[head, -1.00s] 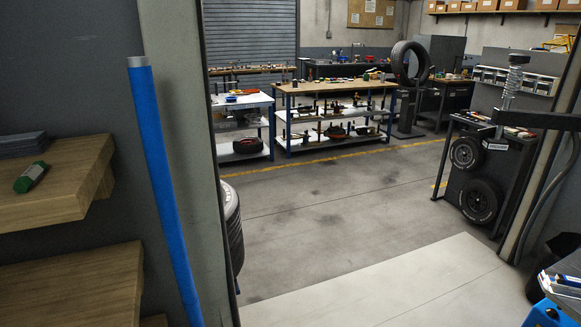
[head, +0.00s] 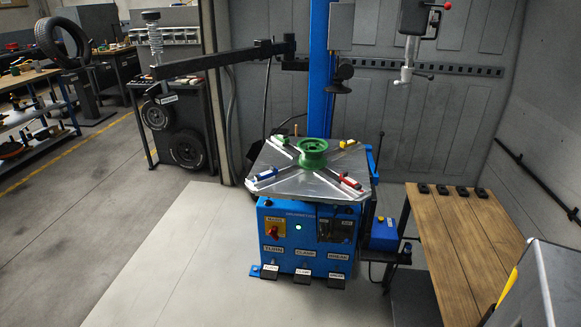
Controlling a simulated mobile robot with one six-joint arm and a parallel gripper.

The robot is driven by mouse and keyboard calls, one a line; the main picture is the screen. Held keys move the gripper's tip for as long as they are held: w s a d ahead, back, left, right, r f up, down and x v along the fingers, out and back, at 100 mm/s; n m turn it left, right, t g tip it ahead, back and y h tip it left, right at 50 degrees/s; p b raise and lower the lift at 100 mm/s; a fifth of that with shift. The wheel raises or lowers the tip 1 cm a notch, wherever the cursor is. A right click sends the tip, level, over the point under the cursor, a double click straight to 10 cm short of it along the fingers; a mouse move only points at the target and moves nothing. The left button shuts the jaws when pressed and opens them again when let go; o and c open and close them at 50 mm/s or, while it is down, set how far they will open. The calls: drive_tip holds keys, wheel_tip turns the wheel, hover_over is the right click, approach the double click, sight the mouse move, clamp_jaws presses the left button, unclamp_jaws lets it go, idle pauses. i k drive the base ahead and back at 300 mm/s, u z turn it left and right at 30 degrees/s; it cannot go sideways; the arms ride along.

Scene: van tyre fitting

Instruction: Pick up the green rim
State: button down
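The green rim (head: 313,152) sits on the silver turntable (head: 290,187) of the blue tyre changer (head: 290,235), near the middle of the head view. It lies flat near the turntable's centre, among the clamp jaws. Nothing is seen gripping it from above. My gripper is not clearly visible in the head view.
A dark swing arm (head: 220,62) reaches left from the blue column (head: 320,70). A wooden bench (head: 445,235) with several black blocks stands to the right. A rack with tyres (head: 187,149) stands behind left. The pale floor (head: 175,255) in front is clear.

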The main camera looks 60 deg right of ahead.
sight(311, 157)
drive_tip(key=z, duration=0.9)
drive_tip(key=i, duration=0.5)
drive_tip(key=z, duration=0.35)
drive_tip(key=k, duration=0.2)
drive_tip(key=z, duration=1.1)
